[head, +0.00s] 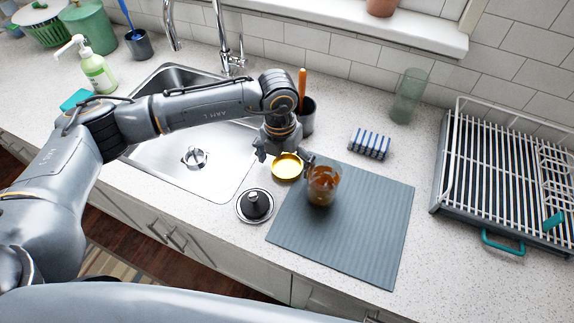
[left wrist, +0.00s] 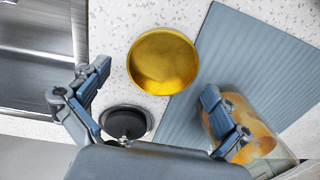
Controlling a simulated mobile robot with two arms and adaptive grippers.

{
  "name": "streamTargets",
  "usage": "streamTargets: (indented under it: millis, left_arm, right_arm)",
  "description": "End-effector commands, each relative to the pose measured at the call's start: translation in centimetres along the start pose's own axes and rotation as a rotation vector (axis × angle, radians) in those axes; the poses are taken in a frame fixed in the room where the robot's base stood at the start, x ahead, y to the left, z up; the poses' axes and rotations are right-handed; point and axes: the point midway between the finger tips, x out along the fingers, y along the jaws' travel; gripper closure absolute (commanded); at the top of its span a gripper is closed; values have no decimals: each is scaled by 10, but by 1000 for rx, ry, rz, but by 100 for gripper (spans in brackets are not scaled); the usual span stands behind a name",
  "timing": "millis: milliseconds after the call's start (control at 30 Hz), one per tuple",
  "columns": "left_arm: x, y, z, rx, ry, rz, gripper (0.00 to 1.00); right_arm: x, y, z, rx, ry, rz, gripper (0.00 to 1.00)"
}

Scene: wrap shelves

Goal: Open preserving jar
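My left gripper (head: 285,157) is open, with its fingers spread wide and nothing between the pads. The glass preserving jar (head: 323,184), with orange-brown contents, stands on the grey-blue mat with no lid on its top. A round golden lid (head: 287,166) is apart from the jar, by the mat's corner. In the left wrist view the lid (left wrist: 163,62) lies beyond the gap between the fingers (left wrist: 155,100). One finger there partly covers the jar (left wrist: 255,138); I cannot tell whether they touch. My right gripper is not in view.
A black sink plug (head: 256,205) lies left of the mat (head: 370,230). The sink (head: 205,180) is under my left arm. A dark cup (head: 307,118) and striped sponge (head: 370,144) stand behind. A dish rack (head: 505,185) is at right. The mat's front is clear.

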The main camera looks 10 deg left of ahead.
Motion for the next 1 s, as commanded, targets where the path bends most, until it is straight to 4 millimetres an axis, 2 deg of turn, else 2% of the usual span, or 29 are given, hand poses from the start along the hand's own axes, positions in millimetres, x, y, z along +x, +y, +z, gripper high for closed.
streamTargets:
  millis: [67, 233, 667, 767, 933, 1000]
  left_arm:
    - [0, 0, 0, 0, 0, 0, 13]
    - [0, 0, 0, 0, 0, 0, 35]
    - [-3, 0, 0, 0, -1, 0, 36]
    - [-8, 0, 1, 0, -2, -1, 36]
    - [-30, -1, 1, 0, -5, 0, 36]
    - [-39, -2, -7, 2, -4, -2, 36]
  right_arm:
    - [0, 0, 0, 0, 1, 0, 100]
    - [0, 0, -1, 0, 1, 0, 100]
    - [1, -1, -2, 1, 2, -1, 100]
    - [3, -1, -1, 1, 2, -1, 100]
    - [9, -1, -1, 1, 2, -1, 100]
    - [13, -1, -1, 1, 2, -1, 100]
